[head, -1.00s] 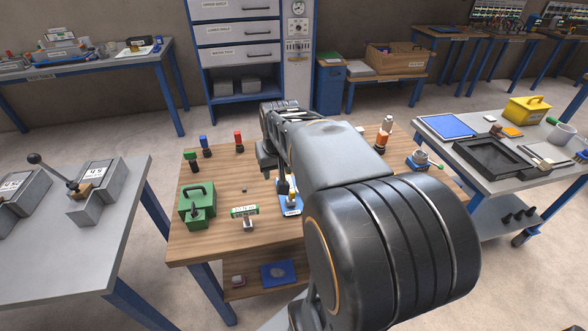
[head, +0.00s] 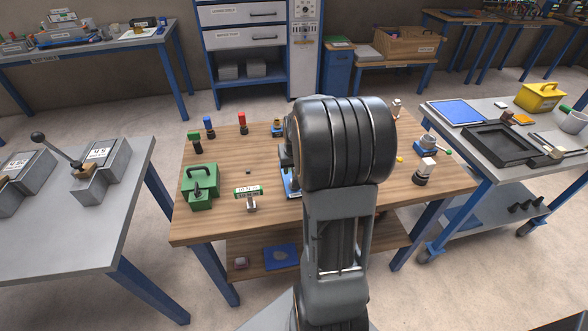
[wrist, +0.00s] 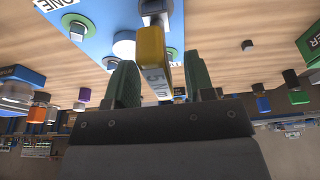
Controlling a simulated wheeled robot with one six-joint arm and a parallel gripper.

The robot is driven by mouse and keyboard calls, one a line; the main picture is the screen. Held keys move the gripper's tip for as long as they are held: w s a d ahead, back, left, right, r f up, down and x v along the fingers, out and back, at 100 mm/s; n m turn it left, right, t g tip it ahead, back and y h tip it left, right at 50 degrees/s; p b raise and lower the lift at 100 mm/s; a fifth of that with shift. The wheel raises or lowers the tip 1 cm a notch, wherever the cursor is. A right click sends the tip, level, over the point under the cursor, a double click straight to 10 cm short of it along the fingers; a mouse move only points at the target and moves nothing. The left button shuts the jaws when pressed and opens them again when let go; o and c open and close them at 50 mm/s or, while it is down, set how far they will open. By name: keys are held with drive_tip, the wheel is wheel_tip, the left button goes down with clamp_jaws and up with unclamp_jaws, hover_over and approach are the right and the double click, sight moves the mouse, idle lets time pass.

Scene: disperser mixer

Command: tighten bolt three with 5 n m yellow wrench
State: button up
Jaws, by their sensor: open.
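A yellow wrench (wrist: 152,50) with a label on its side shows in the wrist view, in front of the blue plate. My gripper (wrist: 159,66) has its two green fingers apart, one on each side of the yellow wrench, with gaps visible. The blue plate (wrist: 98,22) carries several bolts in green rings and a pale round part. I cannot tell which bolt is number three or whether the wrench sits on one. In the head view the blue plate (head: 292,187) is mostly hidden behind my arm, and so is my gripper.
Green, blue and red-handled tools (head: 241,120) stand at the bench's back left. A black-and-white part (head: 425,172) stands at the right. The wooden bench (head: 225,165) has bare patches between them.

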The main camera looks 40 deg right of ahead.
drive_tip(key=shift+w+f, duration=0.2)
drive_tip(key=shift+f, duration=0.5)
drive_tip(key=shift+d, duration=0.1)
drive_tip(key=shift+c, duration=0.3)
clamp_jaws()
drive_tip(key=c, duration=0.7)
unclamp_jaws()
clamp_jaws()
